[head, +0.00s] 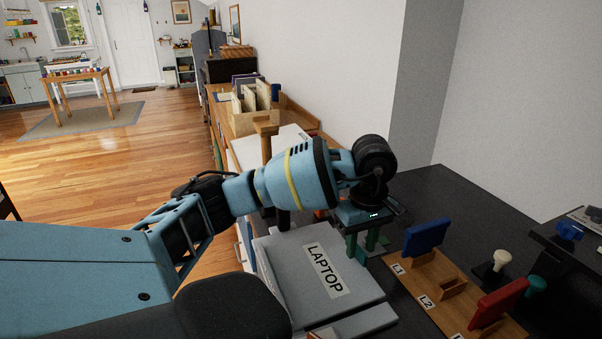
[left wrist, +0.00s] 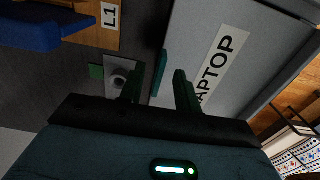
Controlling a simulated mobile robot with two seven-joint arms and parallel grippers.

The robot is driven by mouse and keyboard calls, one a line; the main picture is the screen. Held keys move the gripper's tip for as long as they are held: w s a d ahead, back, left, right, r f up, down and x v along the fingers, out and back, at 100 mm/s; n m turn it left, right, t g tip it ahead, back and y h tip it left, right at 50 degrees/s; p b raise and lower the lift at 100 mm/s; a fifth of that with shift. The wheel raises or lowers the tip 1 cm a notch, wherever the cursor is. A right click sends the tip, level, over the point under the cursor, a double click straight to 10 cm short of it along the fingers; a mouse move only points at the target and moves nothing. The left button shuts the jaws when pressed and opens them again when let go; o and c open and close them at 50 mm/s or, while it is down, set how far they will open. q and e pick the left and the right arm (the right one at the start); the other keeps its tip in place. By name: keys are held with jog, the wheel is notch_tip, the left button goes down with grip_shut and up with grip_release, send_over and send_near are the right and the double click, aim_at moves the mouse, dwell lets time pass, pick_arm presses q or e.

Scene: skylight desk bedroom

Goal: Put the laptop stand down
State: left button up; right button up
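A light grey slab labelled LAPTOP (head: 300,283), which I take for the laptop stand, lies flat on the dark desk in the head view. It also fills the upper right of the left wrist view (left wrist: 205,32). My left gripper (head: 362,250) points down at the slab's right edge. In the left wrist view its two green fingers (left wrist: 160,82) stand apart. A small teal upright piece (left wrist: 160,72) at the slab's edge shows between the fingertips, with gaps beside it. Whether the fingers touch anything is unclear. My right gripper is not in view.
A wooden rack (head: 440,285) with L1 and L2 labels holds a blue block (head: 426,236) and a red block (head: 498,302), right of the gripper. White (head: 502,259) and teal (head: 536,286) knobs stand beyond. A wooden file holder (head: 255,115) stands farther back.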

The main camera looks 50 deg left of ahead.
pick_arm(q)
jog(key=shift+f, duration=0.55)
grip_shut()
dwell(1.0)
